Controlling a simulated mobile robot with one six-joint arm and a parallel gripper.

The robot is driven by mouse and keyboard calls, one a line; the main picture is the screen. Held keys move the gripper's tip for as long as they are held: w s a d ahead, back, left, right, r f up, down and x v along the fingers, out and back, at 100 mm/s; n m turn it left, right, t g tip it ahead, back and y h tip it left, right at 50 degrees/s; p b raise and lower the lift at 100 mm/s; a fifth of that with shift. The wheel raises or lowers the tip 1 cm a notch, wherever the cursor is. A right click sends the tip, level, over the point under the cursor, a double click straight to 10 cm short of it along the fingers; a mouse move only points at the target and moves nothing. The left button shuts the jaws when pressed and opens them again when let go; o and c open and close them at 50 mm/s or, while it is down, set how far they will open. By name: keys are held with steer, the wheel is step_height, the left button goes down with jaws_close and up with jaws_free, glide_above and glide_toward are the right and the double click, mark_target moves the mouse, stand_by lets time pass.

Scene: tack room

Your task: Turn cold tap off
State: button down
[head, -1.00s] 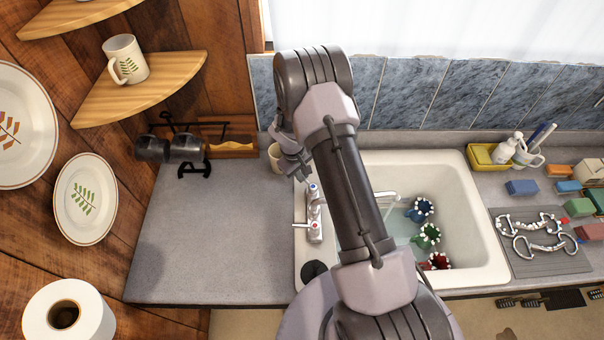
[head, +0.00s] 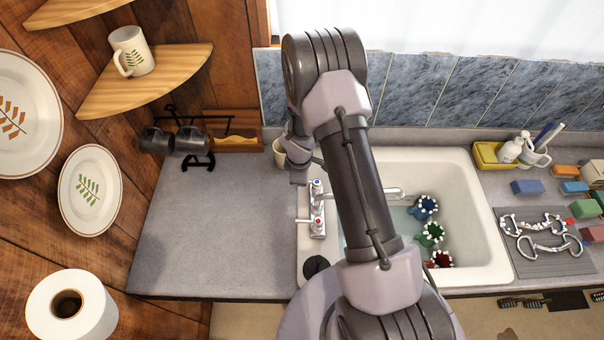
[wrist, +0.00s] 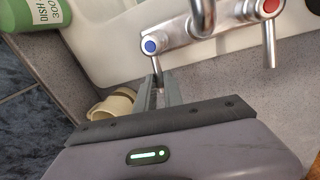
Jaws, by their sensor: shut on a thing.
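The mixer tap stands on the left rim of the sink, its chrome body (head: 317,205) visible in the head view. In the wrist view its cold handle (wrist: 150,46) has a blue cap and a thin lever pointing down the picture. The hot handle (wrist: 270,8) has a red cap, with its lever also pointing down. My gripper (wrist: 158,88) is shut on the end of the cold handle's lever, between its two fingers. In the head view my arm hides most of the gripper and the fingertips.
A beige mug (wrist: 113,105) stands on the counter close beside my gripper. A green dish soap bottle (wrist: 35,14) is at the wrist view's upper left. The counter (head: 220,230) to the left is clear.

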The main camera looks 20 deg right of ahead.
steer(key=shift+s+a+n, duration=0.1)
steer(key=shift+s+n, duration=0.1)
steer(key=shift+n, duration=0.4)
steer(key=shift+p, duration=0.3)
steer(key=c, duration=1.5)
jaws_free()
steer(key=shift+o, duration=0.2)
steer(key=s+r+p, duration=0.1)
steer(key=r+p, duration=0.1)
steer(key=r, duration=0.6)
steer(key=s+a+r+p, duration=0.1)
steer(key=s+r+p, duration=0.1)
steer(key=r, duration=0.7)
steer(key=shift+a+p, duration=0.2)
steer(key=shift+p, duration=0.35)
steer(key=shift+s, duration=0.1)
